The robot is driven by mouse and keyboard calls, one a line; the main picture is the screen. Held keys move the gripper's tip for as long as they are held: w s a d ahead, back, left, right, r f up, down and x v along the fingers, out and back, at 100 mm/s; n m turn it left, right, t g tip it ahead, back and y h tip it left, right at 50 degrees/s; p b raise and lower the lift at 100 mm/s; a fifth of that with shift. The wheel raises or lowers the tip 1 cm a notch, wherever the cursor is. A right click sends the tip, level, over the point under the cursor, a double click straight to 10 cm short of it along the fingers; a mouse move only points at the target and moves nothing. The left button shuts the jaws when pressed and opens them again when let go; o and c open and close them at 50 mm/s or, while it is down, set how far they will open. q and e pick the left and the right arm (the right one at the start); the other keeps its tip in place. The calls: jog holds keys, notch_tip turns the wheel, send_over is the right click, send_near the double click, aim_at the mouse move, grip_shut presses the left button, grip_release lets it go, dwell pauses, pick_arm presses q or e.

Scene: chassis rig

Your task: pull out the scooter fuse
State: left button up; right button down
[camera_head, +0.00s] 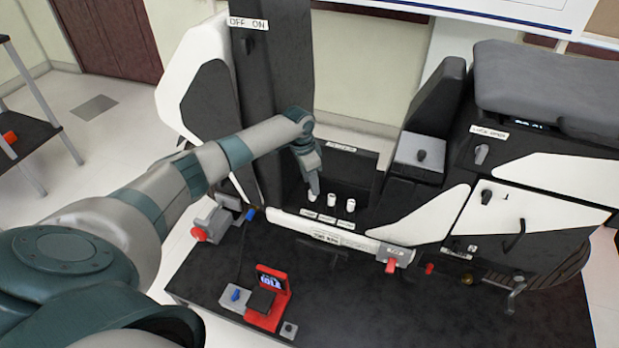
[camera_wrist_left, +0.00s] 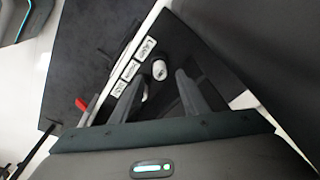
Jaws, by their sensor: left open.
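The scooter (camera_head: 290,90) has an open black bay (camera_head: 345,178) in its floor with three white, upright fuses in a row. The middle fuse (camera_head: 331,200) and the right fuse (camera_head: 350,205) stand clear. The left fuse (camera_head: 312,196) is partly hidden by my left gripper (camera_head: 313,184), which points down over it. In the left wrist view my left gripper (camera_wrist_left: 143,84) is open. One white fuse (camera_wrist_left: 160,69) shows between its fingers, and another is partly seen lower down. I cannot tell whether a finger touches a fuse. My right gripper is not in view.
Small white labels (camera_head: 327,218) lie along the bay's front edge. A red stand with a small screen (camera_head: 272,290) sits on the dark platform (camera_head: 370,310). The scooter's seat (camera_head: 545,85) rises at right, and the black front column (camera_head: 272,60) stands close behind my left arm.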

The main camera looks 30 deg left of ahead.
pick_arm(q)
jog(key=f, duration=0.3)
jog(key=shift+w+d+f, duration=0.15)
jog(key=shift+w+f, duration=0.05)
jog(key=shift+f, duration=0.05)
jog(key=shift+w+f, duration=0.1)
jog(key=shift+f, duration=0.6)
jog(key=shift+f+b, duration=0.3)
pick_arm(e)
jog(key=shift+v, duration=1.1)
pick_arm(q)
jog(key=shift+c, duration=0.3)
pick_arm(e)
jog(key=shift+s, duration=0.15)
